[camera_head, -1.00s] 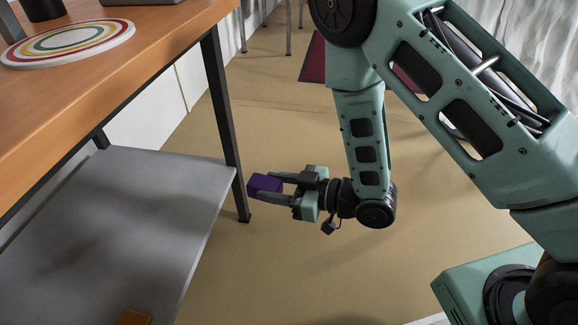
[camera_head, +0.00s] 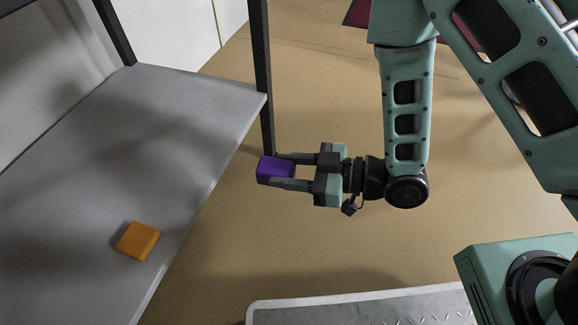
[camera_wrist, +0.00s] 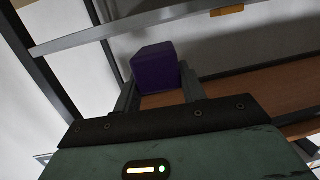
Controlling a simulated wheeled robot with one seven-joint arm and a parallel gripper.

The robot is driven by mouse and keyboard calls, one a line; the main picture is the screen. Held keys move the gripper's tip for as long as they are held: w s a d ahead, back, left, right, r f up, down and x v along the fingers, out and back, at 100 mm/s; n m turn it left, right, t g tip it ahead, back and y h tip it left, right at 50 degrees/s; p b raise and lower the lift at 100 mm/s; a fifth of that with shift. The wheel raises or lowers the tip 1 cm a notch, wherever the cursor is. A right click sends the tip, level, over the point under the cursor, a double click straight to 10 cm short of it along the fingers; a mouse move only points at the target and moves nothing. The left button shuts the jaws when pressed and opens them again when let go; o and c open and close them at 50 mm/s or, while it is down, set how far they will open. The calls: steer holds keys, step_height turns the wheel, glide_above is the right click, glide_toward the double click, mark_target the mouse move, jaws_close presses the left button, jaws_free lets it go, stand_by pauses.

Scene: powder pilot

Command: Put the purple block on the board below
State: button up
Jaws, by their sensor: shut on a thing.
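The purple block (camera_head: 275,170) is held between the two fingers of my gripper (camera_head: 290,171), out over the floor to the right of the shelf. In the wrist view the purple block (camera_wrist: 156,68) sits between the fingertips. The grey board (camera_head: 110,150) is the low shelf under the table, at the left in the head view. My gripper points left toward the board, beside the dark table leg, and the block appears to the right of the board's edge. The height of the block relative to the board is hard to tell.
An orange block (camera_head: 138,241) lies on the grey board near its right edge. A dark table leg (camera_head: 262,75) stands at the board's far right corner. The rest of the board is clear. A grey metal plate (camera_head: 370,307) shows at the bottom.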

steer(key=shift+d+r, duration=0.1)
glide_toward(198, 161)
steer(key=w+a+r, duration=0.1)
steer(key=a, duration=0.2)
steer(key=a+r, duration=0.1)
steer(key=a, duration=0.2)
steer(key=w+a+r, duration=0.1)
steer(key=a, duration=0.3)
steer(key=shift+w, duration=0.3)
stand_by(0.4)
steer(key=shift+f+b, duration=0.55)
steer(key=shift+f, duration=0.1)
stand_by(0.3)
steer(key=o, duration=1.7)
steer(key=shift+o, duration=0.2)
steer(key=shift+d, duration=0.2)
steer(key=shift+p+v, duration=1.15)
steer(key=shift+v, duration=1.8)
steer(key=p+v, duration=0.1)
steer(key=v, duration=0.7)
steer(key=shift+p, duration=0.4)
